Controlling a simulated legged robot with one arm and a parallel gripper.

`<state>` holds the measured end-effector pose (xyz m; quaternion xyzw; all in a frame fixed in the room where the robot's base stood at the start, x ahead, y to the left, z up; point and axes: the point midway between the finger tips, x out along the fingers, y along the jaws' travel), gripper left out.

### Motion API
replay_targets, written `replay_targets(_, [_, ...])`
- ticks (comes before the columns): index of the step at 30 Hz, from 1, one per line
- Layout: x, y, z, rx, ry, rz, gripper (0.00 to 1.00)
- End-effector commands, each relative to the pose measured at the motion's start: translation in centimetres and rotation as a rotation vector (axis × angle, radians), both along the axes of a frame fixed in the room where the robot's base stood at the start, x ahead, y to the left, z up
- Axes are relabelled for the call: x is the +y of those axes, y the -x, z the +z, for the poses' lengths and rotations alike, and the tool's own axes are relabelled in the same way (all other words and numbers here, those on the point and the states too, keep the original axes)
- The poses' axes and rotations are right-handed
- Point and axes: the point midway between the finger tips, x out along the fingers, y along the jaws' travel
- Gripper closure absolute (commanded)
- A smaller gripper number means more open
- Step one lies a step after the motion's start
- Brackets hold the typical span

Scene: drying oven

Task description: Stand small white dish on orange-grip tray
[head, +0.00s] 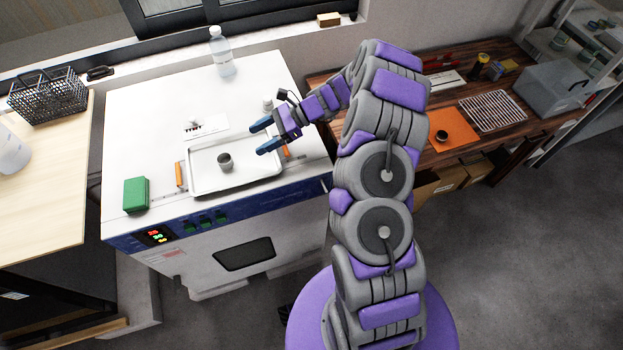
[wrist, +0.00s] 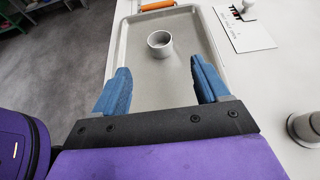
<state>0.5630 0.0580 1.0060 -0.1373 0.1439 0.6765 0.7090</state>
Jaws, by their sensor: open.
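The small white dish (head: 225,161) stands upright on the floor of the orange-grip tray (head: 262,171), near the tray's middle. The tray lies on top of the white oven. One orange grip (head: 179,175) shows at its left end. My gripper (head: 256,140) is open and empty above the tray's right part. In the wrist view the blue fingers of my gripper (wrist: 160,68) are spread wide, apart from the dish.
A clear bottle (head: 220,50) stands at the oven's back. A green box (head: 136,194) sits at its front left. A small metallic cylinder (wrist: 303,128) stands beside the tray. A flat white card (head: 205,126) lies behind it. A wooden bench (head: 450,155) with an orange mat (head: 460,143) is at right.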

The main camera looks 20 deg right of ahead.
Motion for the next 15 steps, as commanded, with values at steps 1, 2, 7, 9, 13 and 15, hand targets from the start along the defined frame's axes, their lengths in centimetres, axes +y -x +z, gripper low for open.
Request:
replay_targets(1, [-0.2,0.0,0.1,-0.003,0.000,0.002,0.26])
replay_targets(2, [-0.2,0.1,0.3,-0.008,0.000,0.009,0.26])
replay_targets(7, [1.4,2.1,3.5,-0.081,0.029,0.111,0.26])
replay_targets(9, [2.5,3.7,5.4,-0.132,0.054,0.184,0.26])
replay_targets(13, [4.6,7.3,8.7,-0.230,0.112,0.332,0.26])
replay_targets(15, [5.4,9.3,10.1,-0.278,0.145,0.409,0.26])
